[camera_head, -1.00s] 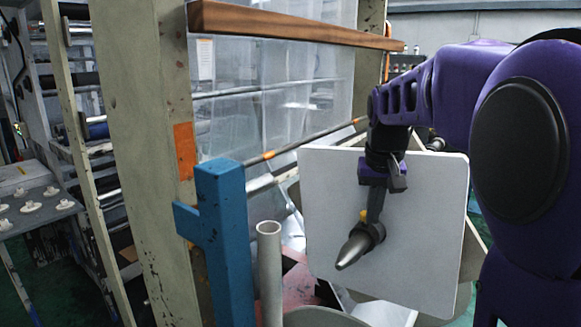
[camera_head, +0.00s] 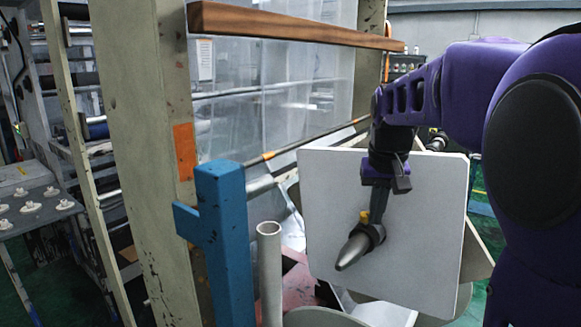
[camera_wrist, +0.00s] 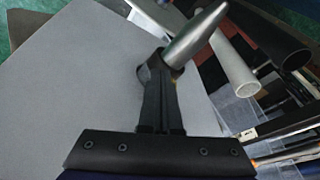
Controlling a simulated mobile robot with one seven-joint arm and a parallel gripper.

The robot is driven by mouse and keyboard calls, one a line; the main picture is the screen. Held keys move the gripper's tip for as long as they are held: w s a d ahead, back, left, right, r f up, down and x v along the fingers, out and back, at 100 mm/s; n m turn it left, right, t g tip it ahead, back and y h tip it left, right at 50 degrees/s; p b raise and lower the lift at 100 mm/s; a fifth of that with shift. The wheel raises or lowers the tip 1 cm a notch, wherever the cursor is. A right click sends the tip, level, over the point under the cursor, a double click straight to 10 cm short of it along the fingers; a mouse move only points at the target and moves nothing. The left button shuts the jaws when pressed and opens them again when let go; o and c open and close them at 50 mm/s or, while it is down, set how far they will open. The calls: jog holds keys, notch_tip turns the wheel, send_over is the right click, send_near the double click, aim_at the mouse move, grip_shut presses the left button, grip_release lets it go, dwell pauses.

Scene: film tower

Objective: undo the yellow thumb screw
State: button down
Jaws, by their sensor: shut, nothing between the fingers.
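The yellow thumb screw (camera_head: 364,216) shows as a small patch at the top of a dark collar (camera_head: 374,233) in the head view. The collar sits around a grey tapered metal spindle (camera_head: 353,250) that sticks out in front of a pale board. My gripper (camera_head: 377,217) points down, its fingers shut and empty, with the tips just right of the screw; I cannot tell if they touch it. In the wrist view the closed fingers (camera_wrist: 160,100) reach toward the collar (camera_wrist: 155,68) and spindle (camera_wrist: 196,36). The screw is hidden there.
The pale board (camera_head: 325,200) stands close behind the gripper and spindle. A blue post (camera_head: 228,250) and a grey tube (camera_head: 270,270) stand to the left. A wooden bar (camera_head: 290,25) crosses above. A table with white knobs (camera_head: 30,207) is at far left.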

notch_tip(320, 180, up, 6)
jog(key=shift+f, duration=0.15)
dwell(0.5)
